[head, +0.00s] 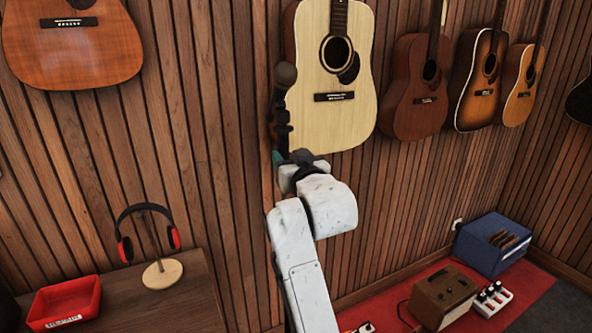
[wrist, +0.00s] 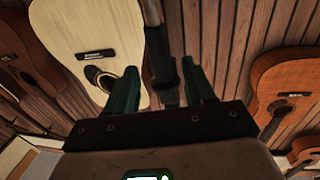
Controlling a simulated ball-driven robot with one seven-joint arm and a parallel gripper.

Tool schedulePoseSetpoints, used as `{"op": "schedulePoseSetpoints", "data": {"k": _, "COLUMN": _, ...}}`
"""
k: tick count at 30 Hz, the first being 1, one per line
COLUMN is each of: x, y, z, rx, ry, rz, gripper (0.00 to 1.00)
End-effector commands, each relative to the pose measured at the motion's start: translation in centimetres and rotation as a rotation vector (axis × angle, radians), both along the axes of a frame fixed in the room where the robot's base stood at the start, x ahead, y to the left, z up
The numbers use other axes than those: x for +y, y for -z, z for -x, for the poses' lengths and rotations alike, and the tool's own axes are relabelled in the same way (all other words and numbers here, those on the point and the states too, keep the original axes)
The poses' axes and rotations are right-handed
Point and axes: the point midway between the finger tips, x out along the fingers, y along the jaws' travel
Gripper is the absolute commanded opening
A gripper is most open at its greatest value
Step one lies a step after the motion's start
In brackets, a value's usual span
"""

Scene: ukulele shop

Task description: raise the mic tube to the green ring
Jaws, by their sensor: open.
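The microphone stand rises in front of the wall in the head view, with a round grey mic head (head: 285,75) on top and a dark mic tube (head: 281,118) below it. My gripper (head: 277,160) is at the lower part of this stand, mostly hidden behind my white wrist. In the wrist view, the two green fingers of my gripper (wrist: 160,75) are apart. A gap shows beside each finger. I cannot make out the green ring in either view.
Guitars hang on the slatted wall, a pale one (head: 312,75) close behind the stand. A wooden table (head: 125,295) at lower left holds a headphone stand (head: 161,272) and a red tray (head: 66,304).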

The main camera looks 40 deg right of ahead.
Motion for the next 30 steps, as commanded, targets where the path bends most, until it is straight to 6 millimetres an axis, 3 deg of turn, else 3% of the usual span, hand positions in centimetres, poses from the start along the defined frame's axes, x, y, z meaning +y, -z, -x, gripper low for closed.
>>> {"op": "schedulePoseSetpoints", "data": {"k": 4, "x": 1.0, "y": 0.2, "z": 2.1, "rx": 0.0, "ry": -0.001, "rz": 0.001, "gripper": 0.53}}
{"op": "schedulePoseSetpoints", "data": {"k": 10, "x": 1.7, "y": 0.0, "z": 3.6, "rx": 0.0, "ry": -0.001, "rz": 0.0, "gripper": 0.53}}
{"op": "schedulePoseSetpoints", "data": {"k": 30, "x": 1.8, "y": 0.0, "z": 3.7, "rx": 0.0, "ry": -0.001, "rz": 0.0, "gripper": 0.53}}
